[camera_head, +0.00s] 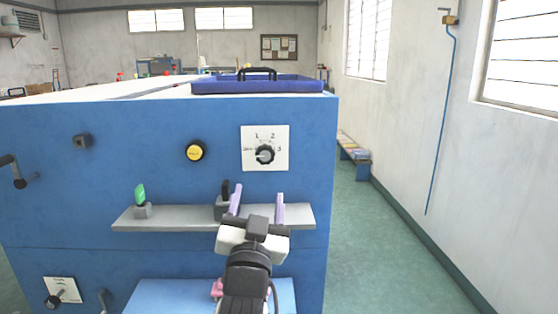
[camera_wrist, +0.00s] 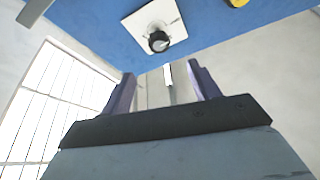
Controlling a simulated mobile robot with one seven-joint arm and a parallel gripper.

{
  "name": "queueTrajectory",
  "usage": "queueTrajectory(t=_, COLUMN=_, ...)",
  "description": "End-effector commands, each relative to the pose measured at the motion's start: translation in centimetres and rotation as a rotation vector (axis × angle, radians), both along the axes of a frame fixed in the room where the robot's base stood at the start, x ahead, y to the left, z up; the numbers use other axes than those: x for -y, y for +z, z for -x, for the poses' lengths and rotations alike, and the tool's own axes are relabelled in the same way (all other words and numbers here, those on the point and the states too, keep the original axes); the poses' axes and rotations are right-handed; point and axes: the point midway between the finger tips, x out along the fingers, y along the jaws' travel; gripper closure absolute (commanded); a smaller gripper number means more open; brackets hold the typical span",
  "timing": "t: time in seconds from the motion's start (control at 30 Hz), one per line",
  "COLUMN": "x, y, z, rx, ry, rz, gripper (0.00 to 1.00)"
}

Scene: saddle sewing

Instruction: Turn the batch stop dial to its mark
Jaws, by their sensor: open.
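The dial (camera_head: 265,154) is a black knob on a white plate (camera_head: 281,135) marked 1, 2, 3, on the upper right of the blue cabinet front. Its pale pointer looks turned towards the lower left, away from the numbers; small lettering at the plate's left is unreadable. My gripper (camera_head: 258,206) is open and empty, below the dial and in front of the grey shelf. In the wrist view the dial (camera_wrist: 158,40) is beyond the purple fingers (camera_wrist: 162,86), apart from them. A second dial (camera_head: 54,300) on a white plate sits at the cabinet's lower left.
The grey shelf (camera_head: 170,217) juts from the cabinet and carries a green-topped item (camera_head: 140,196) and a dark item (camera_head: 225,200). A yellow button (camera_head: 195,152) and a crank handle (camera_head: 14,172) stick out to the left. A blue tray (camera_head: 257,86) lies on top.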

Motion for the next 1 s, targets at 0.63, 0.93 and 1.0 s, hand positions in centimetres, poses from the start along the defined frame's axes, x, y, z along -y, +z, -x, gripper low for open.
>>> queueTrajectory(t=0.63, x=1.3, y=4.1, z=-10.1, rx=-0.008, ry=-0.003, rz=-0.003, gripper=0.39)
queueTrajectory(t=0.93, x=1.6, y=5.0, z=-12.7, rx=-0.006, ry=-0.003, rz=-0.002, gripper=0.39)
queueTrajectory(t=1.0, x=1.6, y=5.0, z=-12.8, rx=-0.005, ry=-0.003, rz=-0.002, gripper=0.39)
